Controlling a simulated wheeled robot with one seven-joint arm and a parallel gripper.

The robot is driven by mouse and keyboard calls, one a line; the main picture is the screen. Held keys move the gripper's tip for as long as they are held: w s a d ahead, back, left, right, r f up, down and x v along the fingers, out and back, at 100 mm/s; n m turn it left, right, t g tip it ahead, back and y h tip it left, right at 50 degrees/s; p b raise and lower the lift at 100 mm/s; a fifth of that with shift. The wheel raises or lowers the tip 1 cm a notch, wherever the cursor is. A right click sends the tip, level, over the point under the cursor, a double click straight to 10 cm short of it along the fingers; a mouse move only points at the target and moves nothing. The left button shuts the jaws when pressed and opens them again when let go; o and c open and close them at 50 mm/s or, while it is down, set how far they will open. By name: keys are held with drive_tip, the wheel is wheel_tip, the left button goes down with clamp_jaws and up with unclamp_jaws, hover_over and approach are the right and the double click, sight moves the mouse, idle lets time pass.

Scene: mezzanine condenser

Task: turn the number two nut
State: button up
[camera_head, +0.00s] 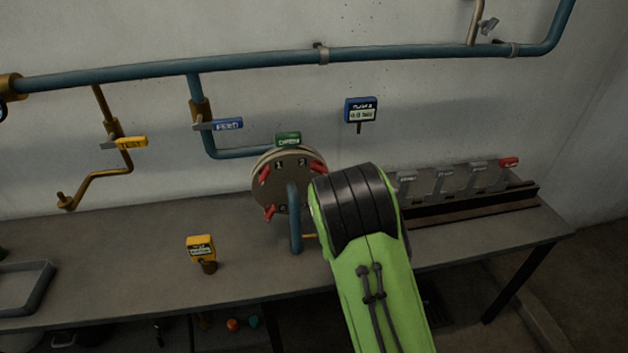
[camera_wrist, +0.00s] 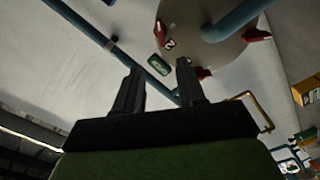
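A round grey flange (camera_head: 262,195) stands on the bench, with red nuts around its face and the numbers 1 and 2 near its top. The number two nut (camera_head: 317,167) is at its upper right, beside the 2, just left of my arm's black joint. In the wrist view, this red nut (camera_wrist: 160,33) shows beside the 2, beyond my fingertips. Another red nut (camera_wrist: 203,73) is close past the right finger in the picture. In the head view my arm hides the gripper.
A green tag (camera_head: 288,139) tops the flange; a blue pipe (camera_head: 295,220) rises before it. A yellow gauge (camera_head: 201,247) stands on the bench to the left. A blue gauge (camera_head: 361,110) is on the wall. Several levers (camera_head: 440,180) line the right. Bench between tray and yellow gauge is clear.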

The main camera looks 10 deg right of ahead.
sight(320, 172)
drive_tip(key=w+b, duration=0.1)
drive_tip(key=w, duration=1.3)
drive_tip(key=shift+w+f, duration=0.1)
drive_tip(key=shift+w, duration=0.05)
drive_tip(key=shift+c, duration=0.4)
clamp_jaws()
